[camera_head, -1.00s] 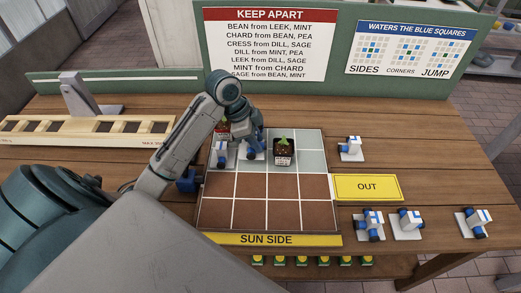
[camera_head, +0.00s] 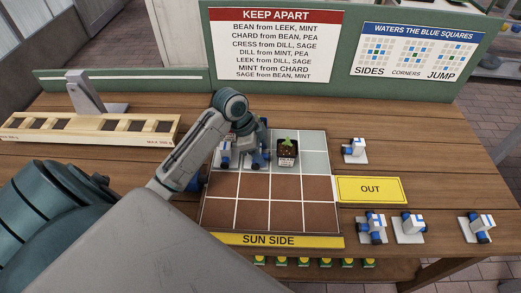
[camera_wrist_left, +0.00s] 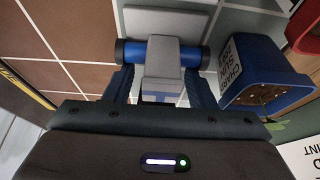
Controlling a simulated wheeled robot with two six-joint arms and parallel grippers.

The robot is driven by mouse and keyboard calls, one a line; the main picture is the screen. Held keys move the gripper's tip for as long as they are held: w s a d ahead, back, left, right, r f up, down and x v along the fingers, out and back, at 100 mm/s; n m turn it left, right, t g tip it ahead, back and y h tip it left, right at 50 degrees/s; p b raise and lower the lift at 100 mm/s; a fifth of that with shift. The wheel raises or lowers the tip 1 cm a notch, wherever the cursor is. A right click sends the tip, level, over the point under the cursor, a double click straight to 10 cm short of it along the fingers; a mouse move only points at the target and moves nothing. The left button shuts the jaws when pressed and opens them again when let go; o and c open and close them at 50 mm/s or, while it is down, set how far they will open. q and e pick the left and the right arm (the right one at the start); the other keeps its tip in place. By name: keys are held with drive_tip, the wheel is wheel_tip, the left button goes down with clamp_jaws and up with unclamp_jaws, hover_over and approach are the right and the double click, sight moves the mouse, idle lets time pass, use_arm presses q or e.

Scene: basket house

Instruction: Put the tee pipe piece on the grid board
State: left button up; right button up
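A tee pipe piece (camera_wrist_left: 162,60) with a grey body and blue ends shows in the left wrist view, upright stem toward my left gripper (camera_wrist_left: 160,88). The fingers stand on both sides of the stem, with visible gaps. In the head view my left gripper (camera_head: 254,158) is low over the back row of the grid board (camera_head: 270,187), second column, and hides most of that piece. Another white and blue piece (camera_head: 225,155) stands at the board's back left. My right gripper is not in view.
A dark potted plant (camera_head: 287,152) stands right of my gripper. A blue pot (camera_wrist_left: 262,75) is close beside the fingers. The front brown squares are clear.

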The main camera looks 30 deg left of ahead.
use_arm(q)
drive_tip(key=b+v, duration=0.1)
drive_tip(key=v, duration=1.1)
